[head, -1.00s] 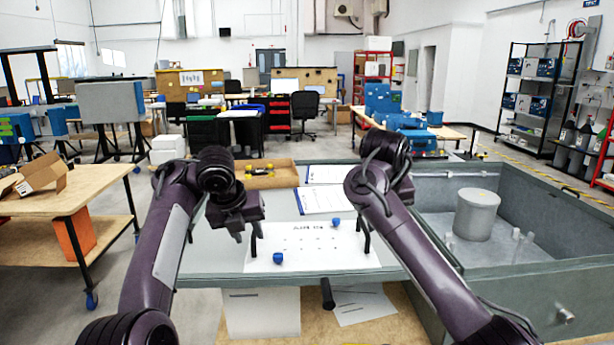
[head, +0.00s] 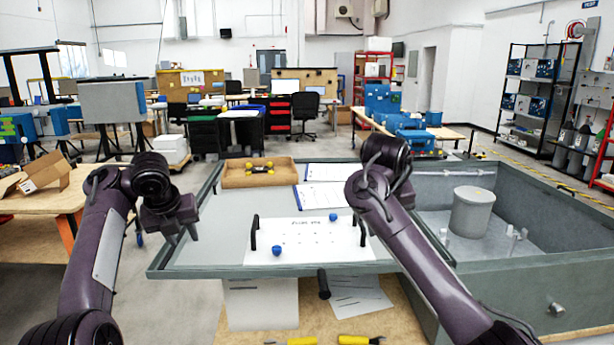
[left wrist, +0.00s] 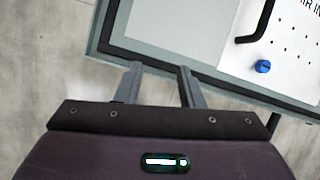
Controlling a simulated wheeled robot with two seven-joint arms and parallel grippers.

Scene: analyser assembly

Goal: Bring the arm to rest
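My left gripper (head: 182,238) hangs in the air at the left edge of the grey lid panel in the head view. In the left wrist view its two fingers (left wrist: 158,82) are apart with nothing between them. My right arm reaches over the right part of the panel, and its gripper (head: 362,232) points down near the right black handle; its fingers are mostly hidden, so I cannot tell its opening.
The panel (head: 205,230) carries a white plate (head: 300,250) with black handles and two blue knobs (head: 277,251). A wooden tray (head: 235,178) lies behind. A grey tank (head: 560,255) with a cylinder (head: 472,212) stands right. Yellow-handled tools (head: 355,339) lie below.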

